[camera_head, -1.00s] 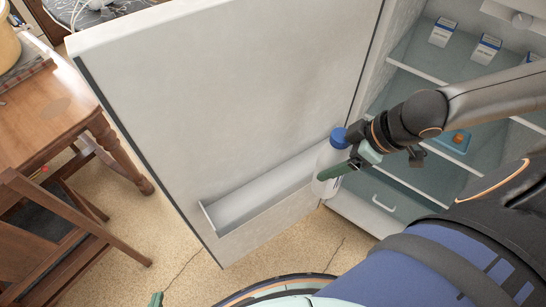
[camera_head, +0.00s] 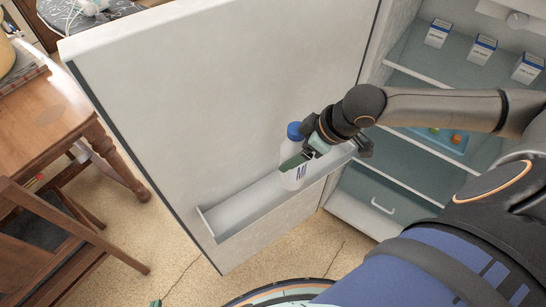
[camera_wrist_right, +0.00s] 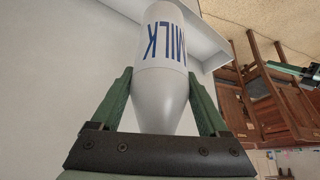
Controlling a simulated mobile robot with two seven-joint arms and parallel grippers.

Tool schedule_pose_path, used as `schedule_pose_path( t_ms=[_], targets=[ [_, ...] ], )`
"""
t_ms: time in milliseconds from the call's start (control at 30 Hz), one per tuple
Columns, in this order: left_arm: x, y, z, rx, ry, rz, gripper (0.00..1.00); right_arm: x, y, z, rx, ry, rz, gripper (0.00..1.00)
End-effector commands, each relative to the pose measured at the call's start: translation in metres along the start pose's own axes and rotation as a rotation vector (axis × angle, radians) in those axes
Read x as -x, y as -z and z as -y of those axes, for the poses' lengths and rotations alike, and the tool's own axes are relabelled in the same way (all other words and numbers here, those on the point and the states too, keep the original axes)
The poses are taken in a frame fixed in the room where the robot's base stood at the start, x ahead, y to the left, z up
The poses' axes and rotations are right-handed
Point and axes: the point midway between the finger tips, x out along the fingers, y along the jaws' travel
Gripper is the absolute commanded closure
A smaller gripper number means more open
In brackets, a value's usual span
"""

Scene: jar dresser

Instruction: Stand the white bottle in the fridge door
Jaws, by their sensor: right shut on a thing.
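The white bottle (camera_head: 294,160) has a blue cap and dark lettering; the right wrist view shows the word MILK on it (camera_wrist_right: 163,45). My right gripper (camera_head: 302,160) is shut on the bottle, with a green finger on each side of it in the wrist view (camera_wrist_right: 165,95). The bottle is near upright over the right half of the white door shelf (camera_head: 236,212). Whether its base touches the shelf floor I cannot tell. The fridge door (camera_head: 220,100) stands open. Only a green tip of my left gripper (camera_head: 155,303) shows at the bottom edge; its jaws are not clear.
The fridge interior on the right has glass shelves (camera_head: 405,85) with several small white-and-blue boxes (camera_head: 481,49). A wooden table (camera_head: 50,115) and chair (camera_head: 60,240) stand left of the door. The left part of the door shelf is empty.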

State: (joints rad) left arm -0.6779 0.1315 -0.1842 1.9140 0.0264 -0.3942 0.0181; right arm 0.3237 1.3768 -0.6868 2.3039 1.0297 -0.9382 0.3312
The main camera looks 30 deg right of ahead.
Motion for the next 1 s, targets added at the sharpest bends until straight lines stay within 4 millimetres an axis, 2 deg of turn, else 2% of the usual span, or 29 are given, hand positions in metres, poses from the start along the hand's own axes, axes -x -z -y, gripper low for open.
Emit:
schedule_pose_path(
  t_ms=[33, 200, 400, 667, 833, 1000],
  targets=[
    [0.001, 0.0, 0.0, 0.0, 0.0, 0.0, 1.0, -0.005, 0.008, 0.001, -0.001, 0.004, -0.009, 1.0],
    [-0.001, -0.002, 0.0, 0.0, 0.0, 0.0, 1.0, -0.039, 0.011, -0.001, -0.002, 0.004, -0.006, 1.0],
    [-0.002, -0.003, 0.0, 0.001, 0.0, 0.001, 1.0, -0.066, 0.016, -0.003, 0.0, 0.0, -0.005, 1.0],
    [-0.003, -0.004, 0.0, 0.001, 0.0, 0.001, 1.0, -0.083, 0.018, -0.004, 0.0, 0.001, -0.005, 1.0],
    [-0.004, -0.006, 0.0, 0.001, 0.0, 0.001, 1.0, -0.103, 0.004, -0.004, 0.0, 0.0, -0.002, 1.0],
    [-0.004, -0.005, 0.0, 0.001, 0.0, 0.001, 1.0, -0.106, 0.003, -0.004, 0.002, 0.0, -0.005, 1.0]
  ],
)
